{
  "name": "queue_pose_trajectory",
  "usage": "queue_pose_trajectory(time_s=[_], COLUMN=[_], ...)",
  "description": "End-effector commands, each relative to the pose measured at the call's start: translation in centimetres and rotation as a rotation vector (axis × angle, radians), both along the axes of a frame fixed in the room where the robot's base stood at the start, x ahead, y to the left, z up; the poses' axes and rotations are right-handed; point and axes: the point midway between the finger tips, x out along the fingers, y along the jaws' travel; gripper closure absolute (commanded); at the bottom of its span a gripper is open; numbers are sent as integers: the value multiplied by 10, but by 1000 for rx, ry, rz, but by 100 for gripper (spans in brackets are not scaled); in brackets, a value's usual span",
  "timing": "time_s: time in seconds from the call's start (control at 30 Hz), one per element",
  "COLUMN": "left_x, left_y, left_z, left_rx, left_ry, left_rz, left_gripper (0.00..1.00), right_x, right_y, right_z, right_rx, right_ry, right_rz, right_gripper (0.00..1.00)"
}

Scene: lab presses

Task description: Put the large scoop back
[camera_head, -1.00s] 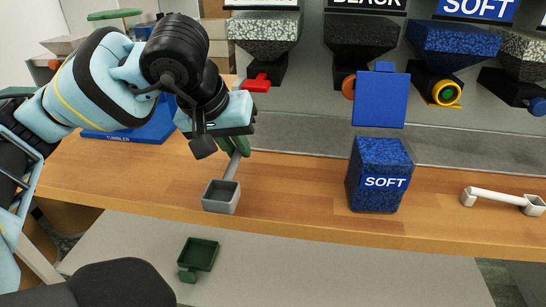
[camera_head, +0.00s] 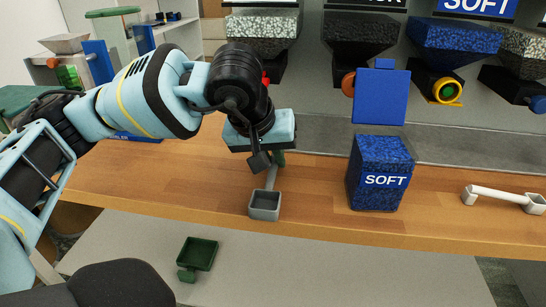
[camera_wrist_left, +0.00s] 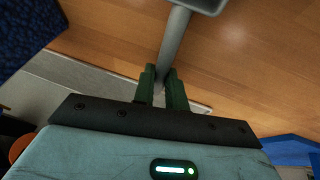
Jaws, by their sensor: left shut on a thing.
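A grey scoop with a square open bowl (camera_head: 265,206) is in the head view, at the wooden counter's middle-left. My left gripper (camera_head: 278,160) is above and behind the bowl, its green fingers shut on the scoop's handle. In the left wrist view the grey handle (camera_wrist_left: 175,45) runs between the two green fingertips (camera_wrist_left: 163,85), with part of the bowl at the top edge. The bowl appears just above or on the counter; I cannot tell which. My right gripper is not in view.
A blue speckled SOFT box (camera_head: 378,175) stands right of the scoop. A pale bar with a square end (camera_head: 502,198) lies at the counter's far right. A dark green square cup (camera_head: 200,254) is below the front edge. Hoppers, including a blue one (camera_head: 452,45), line the back.

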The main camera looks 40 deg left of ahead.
Motion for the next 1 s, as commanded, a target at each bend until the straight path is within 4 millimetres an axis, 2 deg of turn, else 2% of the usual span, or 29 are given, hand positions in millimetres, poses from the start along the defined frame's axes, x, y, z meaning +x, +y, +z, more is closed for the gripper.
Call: queue_pose_trajectory(time_s=[0.3, 0.33, 0.5, 0.8, 1.0], left_x=[0, 0, 0, 0, -8], left_y=[0, 0, 0, 0, -1], left_z=[-3, -2, -2, 1, 21], left_rx=[0, 0, 0, 1, 0], left_ry=[0, 0, -1, -2, -4], left_rz=[-1, -1, -1, -1, -2], left_gripper=[100, 84, 65, 65, 65], right_x=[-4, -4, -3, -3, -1], right_y=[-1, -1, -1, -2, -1], right_z=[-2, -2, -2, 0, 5], right_rx=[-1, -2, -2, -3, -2], right_ry=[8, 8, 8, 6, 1], right_rz=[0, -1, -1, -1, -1], right_gripper=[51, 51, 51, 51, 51])
